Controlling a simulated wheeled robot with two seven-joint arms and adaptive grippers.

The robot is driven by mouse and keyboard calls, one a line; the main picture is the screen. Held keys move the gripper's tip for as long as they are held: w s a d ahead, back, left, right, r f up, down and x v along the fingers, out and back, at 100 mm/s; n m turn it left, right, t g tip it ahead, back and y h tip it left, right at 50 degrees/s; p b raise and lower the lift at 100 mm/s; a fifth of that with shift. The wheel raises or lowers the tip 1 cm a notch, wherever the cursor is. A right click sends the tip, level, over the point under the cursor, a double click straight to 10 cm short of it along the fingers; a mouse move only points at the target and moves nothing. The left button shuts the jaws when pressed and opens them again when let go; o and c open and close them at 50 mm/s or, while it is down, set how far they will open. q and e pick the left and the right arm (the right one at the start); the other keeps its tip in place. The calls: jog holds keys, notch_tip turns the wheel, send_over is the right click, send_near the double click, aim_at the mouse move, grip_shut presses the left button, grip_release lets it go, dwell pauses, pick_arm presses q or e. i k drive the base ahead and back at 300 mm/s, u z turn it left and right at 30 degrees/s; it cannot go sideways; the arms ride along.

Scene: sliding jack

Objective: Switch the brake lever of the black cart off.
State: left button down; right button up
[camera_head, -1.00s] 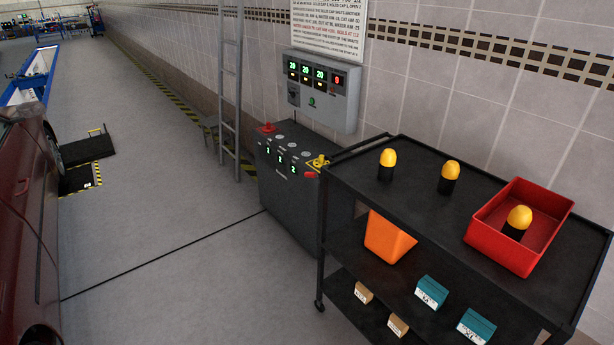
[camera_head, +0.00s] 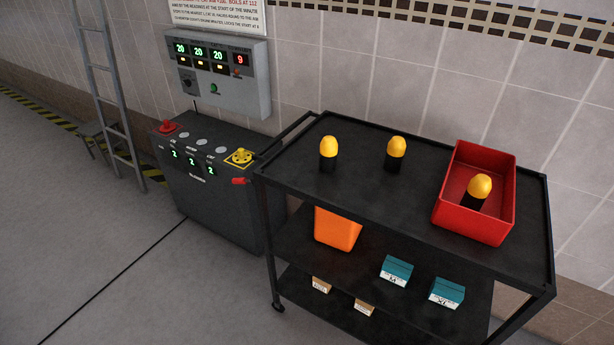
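The black cart (camera_head: 350,199) stands at the right, against the tiled wall, with a handle bar (camera_head: 291,133) at its left end. One caster (camera_head: 278,307) shows at its front left leg. I cannot make out a brake lever on it at this size. On its top stand two yellow-capped black cylinders, one at the left (camera_head: 328,154) and one in the middle (camera_head: 396,154). A third (camera_head: 479,191) is in a red bin (camera_head: 507,205). Neither of my grippers is in view.
A dark grey cabinet (camera_head: 207,197) with displays, a red knob and a yellow knob stands just left of the cart. A ladder (camera_head: 107,85) leans at the wall. Floor (camera_head: 90,250) is clear at left.

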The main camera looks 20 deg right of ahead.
aim_at(235, 182)
jog(key=z, duration=0.55)
jog(key=i, duration=0.45)
jog(key=z, duration=0.45)
